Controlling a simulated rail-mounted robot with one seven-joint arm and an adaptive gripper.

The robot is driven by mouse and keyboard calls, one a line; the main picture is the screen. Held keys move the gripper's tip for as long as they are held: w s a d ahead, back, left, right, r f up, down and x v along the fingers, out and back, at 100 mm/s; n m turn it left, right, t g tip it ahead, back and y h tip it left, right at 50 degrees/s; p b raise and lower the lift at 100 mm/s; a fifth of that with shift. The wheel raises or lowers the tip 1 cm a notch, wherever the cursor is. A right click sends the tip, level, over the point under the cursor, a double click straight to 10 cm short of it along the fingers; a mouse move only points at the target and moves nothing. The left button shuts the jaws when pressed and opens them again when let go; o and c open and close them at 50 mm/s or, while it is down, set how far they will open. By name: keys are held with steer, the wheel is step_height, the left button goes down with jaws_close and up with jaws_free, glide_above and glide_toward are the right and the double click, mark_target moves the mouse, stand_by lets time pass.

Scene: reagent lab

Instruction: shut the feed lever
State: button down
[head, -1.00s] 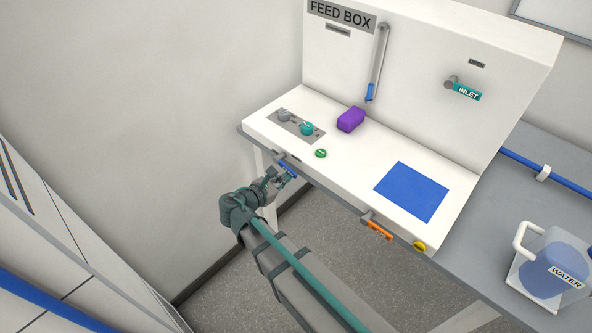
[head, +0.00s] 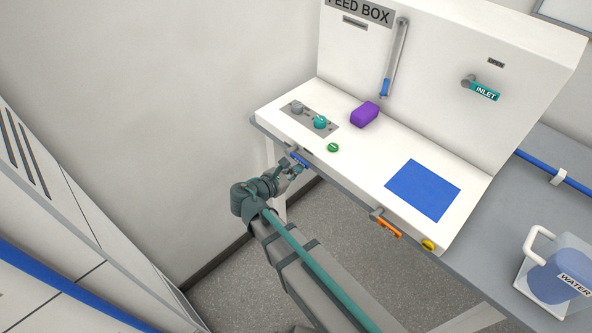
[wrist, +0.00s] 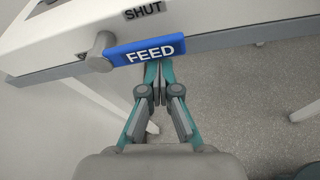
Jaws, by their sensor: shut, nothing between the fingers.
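The feed lever is a blue handle marked FEED (wrist: 148,51) on a grey pivot (wrist: 99,50) at the front edge of the feed box. It points right from the pivot along the edge, below a SHUT label (wrist: 144,13). In the head view the lever (head: 299,160) sits at the front left of the box. My gripper (wrist: 160,68) is shut and empty, its fingertips at the lever's lower edge near its middle. Whether they touch it I cannot tell. The gripper (head: 297,172) also shows just below the lever in the head view.
An orange lever (head: 388,228) and a yellow knob (head: 428,244) sit on the same front edge to the right. A purple block (head: 364,114), a green button (head: 333,147) and a blue pad (head: 423,189) are on top. A water jug (head: 556,271) stands far right.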

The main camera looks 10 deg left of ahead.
step_height(320, 180, down, 5)
steer(key=b, duration=0.3)
steer(key=r+b+v, duration=0.1)
steer(key=b+v, duration=0.1)
steer(key=v, duration=0.8)
steer(key=shift+a, duration=0.3)
steer(key=shift+w, duration=0.1)
